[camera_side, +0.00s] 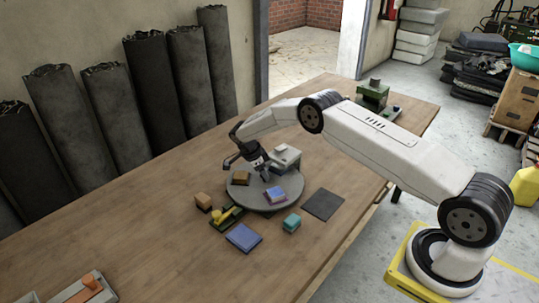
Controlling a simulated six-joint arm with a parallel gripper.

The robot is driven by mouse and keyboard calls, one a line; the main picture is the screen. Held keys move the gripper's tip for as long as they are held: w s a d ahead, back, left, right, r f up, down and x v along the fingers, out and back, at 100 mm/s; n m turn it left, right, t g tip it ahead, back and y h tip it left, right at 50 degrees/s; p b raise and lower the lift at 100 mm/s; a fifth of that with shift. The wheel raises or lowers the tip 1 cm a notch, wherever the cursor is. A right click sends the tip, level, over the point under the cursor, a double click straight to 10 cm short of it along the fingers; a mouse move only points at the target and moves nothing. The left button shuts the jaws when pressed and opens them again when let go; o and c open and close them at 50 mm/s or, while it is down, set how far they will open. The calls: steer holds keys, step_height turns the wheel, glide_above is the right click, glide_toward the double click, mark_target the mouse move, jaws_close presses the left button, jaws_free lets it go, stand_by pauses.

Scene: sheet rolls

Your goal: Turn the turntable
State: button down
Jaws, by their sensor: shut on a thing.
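The round grey turntable (243,195) lies on the wooden table. A brown and yellow block (241,178) sits on its left part, and a blue and purple block (275,194) sits nearer its front right. My gripper (265,178) reaches down over the turntable between these two blocks. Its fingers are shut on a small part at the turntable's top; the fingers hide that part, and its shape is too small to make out. My gripper and wrist also cover some of the turntable's back.
A light grey box-shaped item (287,157) stands at the turntable's back right. The table's front left is mostly clear.

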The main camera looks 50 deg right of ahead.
mark_target(255, 183)
steer(key=shift+m, duration=0.3)
stand_by(0.4)
steer(key=shift+c, duration=0.9)
jaws_free()
steer(key=shift+w+r, duration=0.1)
steer(key=v, duration=0.7)
steer(key=shift+r, duration=0.3)
steer(key=shift+a+r, duration=0.1)
steer(key=shift+a, duration=0.05)
